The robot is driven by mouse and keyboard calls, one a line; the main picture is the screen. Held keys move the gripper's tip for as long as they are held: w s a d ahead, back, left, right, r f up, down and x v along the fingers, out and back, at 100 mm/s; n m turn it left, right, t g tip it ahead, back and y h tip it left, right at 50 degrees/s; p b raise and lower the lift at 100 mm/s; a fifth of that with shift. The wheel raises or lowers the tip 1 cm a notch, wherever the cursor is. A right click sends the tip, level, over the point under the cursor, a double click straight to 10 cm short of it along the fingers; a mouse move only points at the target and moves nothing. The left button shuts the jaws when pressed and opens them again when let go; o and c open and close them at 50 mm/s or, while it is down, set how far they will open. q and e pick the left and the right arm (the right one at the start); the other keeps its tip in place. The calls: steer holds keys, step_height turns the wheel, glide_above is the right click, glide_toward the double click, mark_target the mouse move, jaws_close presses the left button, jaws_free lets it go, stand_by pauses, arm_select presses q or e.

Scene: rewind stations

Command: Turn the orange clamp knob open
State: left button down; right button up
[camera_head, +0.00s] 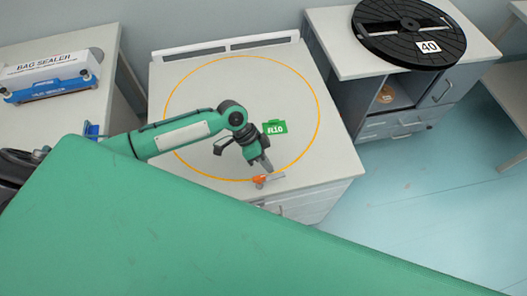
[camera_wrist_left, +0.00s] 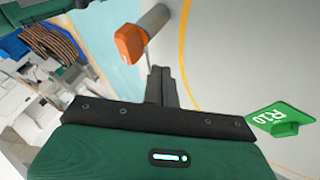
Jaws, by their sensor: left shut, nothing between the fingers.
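The orange clamp knob (camera_head: 259,180) is at the front edge of the middle table, inside or at the yellow ring. In the left wrist view the knob (camera_wrist_left: 130,43) is a rounded orange block beside a grey cylinder (camera_wrist_left: 153,20). My left gripper (camera_head: 266,167) is just above the knob in the head view. In the left wrist view its fingers (camera_wrist_left: 162,82) are together and empty, with the knob beyond their tips and a little to the left. I see no contact. My right gripper is not in view.
A green R10 tag (camera_head: 275,127) lies on the middle table (camera_head: 222,85) near my left gripper. A black reel marked 40 (camera_head: 408,31) lies on the right cabinet. A bag sealer (camera_head: 50,77) stands on the left table. The tabletop inside the ring is mostly clear.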

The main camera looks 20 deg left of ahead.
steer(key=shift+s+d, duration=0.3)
arm_select(q)
steer(key=shift+s+d+m, duration=0.3)
steer(key=shift+d, duration=0.1)
steer(key=shift+s, duration=0.1)
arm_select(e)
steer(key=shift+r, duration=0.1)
arm_select(q)
steer(key=shift+a+g, duration=0.1)
steer(key=shift+g, duration=0.2)
